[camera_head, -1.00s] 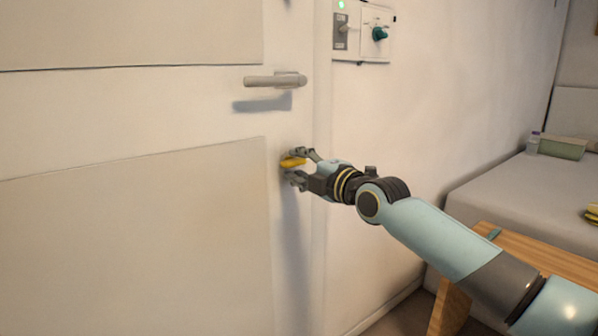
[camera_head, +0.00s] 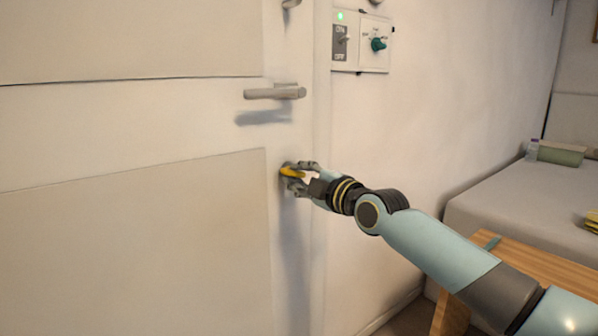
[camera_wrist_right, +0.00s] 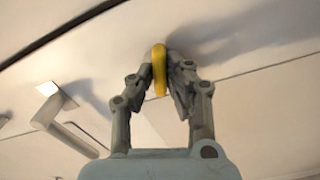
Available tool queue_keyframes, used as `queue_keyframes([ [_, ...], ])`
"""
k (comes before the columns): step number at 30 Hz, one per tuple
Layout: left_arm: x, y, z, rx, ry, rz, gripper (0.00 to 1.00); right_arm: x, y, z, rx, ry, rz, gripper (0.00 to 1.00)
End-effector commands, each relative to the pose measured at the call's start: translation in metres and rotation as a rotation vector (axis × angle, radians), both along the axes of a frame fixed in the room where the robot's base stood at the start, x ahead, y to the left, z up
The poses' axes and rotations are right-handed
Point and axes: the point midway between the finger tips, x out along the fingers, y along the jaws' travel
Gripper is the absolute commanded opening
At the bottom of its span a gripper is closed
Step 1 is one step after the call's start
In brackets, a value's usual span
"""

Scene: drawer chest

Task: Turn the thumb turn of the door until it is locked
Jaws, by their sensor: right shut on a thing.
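The white door (camera_head: 130,220) fills the left of the head view. Its yellow thumb turn (camera_head: 291,172) is low on the door's right edge, below the lever handle (camera_head: 272,93). My right gripper (camera_head: 294,175) reaches in from the right and is shut on the thumb turn. In the right wrist view, the yellow thumb turn (camera_wrist_right: 159,70) sits between the two fingers of the right gripper (camera_wrist_right: 160,85), which touch it from both sides. The fingers hide part of the thumb turn's base. My left gripper is not in view.
A wall panel (camera_head: 361,43) with a green light and a teal knob is right of the door frame. A wooden table (camera_head: 530,268) stands below my right arm.

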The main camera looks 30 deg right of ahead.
Motion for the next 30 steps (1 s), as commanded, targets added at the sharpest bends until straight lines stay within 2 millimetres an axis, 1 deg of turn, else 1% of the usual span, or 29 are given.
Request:
queue_keyframes([
  [1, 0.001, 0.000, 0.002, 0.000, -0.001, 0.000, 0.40, 0.000, 0.000, 0.000, 0.043, 0.005, -0.001, 0.00],
  [3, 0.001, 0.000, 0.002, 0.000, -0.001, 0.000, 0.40, 0.000, 0.000, 0.000, 0.076, 0.007, 0.000, 0.00],
  [11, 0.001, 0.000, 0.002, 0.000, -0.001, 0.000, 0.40, 0.000, 0.000, -0.001, 0.097, 0.010, 0.000, 0.00],
  [18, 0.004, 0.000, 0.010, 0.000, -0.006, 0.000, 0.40, 0.000, 0.000, 0.000, 0.434, 0.035, -0.001, 0.00],
  [21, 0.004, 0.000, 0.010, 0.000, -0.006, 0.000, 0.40, 0.000, 0.000, -0.001, 0.477, 0.039, -0.001, 0.00],
  [27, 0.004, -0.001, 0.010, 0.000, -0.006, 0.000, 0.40, 0.000, 0.000, -0.001, 0.478, 0.040, 0.000, 0.00],
  [29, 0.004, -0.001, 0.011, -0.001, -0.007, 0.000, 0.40, 0.000, 0.000, -0.001, 0.516, 0.042, 0.000, 0.00],
  [30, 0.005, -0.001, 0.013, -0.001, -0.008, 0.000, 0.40, 0.000, 0.000, 0.000, 0.571, 0.047, -0.001, 0.00],
])
